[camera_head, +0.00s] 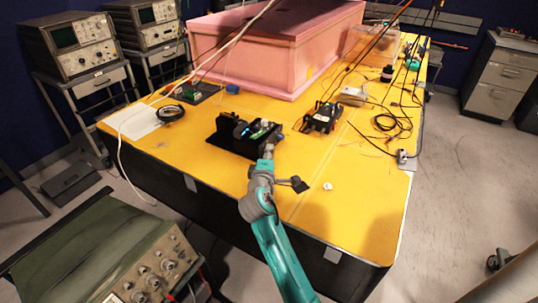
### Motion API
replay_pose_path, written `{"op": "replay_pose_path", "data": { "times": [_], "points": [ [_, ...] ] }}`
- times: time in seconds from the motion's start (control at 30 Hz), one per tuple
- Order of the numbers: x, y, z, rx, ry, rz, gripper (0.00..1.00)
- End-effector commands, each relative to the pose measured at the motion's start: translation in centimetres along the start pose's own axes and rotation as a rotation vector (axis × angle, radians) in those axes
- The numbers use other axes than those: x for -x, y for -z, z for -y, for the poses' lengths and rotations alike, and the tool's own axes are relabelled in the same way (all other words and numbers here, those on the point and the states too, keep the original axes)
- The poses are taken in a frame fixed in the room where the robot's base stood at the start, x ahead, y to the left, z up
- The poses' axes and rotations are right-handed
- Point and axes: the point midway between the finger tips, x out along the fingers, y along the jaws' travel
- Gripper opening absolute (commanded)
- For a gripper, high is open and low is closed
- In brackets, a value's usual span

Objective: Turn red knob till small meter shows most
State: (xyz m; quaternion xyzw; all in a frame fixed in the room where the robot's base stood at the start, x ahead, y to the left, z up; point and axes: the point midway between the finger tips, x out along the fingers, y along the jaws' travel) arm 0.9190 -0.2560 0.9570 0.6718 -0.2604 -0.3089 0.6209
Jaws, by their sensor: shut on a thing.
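A black device (222,136) with upright parts on a dark base sits on the yellow tabletop, near the middle. My gripper (268,151) points at the right end of this device and touches or nearly touches it. The gripper is small here. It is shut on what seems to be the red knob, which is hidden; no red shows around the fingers. A round dial-like thing (170,113) lies on a white sheet at the left of the table. I cannot tell whether it is the small meter, and no reading is legible.
A large pink foam box (275,45) stands behind the device on the yellow table (345,215). A black module (322,117) and loose cables (392,122) lie to the right. A green-topped instrument (150,268) stands at front left. The table's front right is mostly clear.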

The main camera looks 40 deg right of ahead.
Motion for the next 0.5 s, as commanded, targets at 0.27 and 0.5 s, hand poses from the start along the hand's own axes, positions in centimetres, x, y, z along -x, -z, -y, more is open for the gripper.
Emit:
{"op": "replay_pose_path", "data": {
  "times": [0.27, 0.5],
  "points": [
    [-0.04, 0.04, -0.52, -0.077, 0.179, -0.001, 0.00],
    [-0.18, -0.02, -0.88, -0.155, 0.369, -0.001, 0.00]
  ]
}}
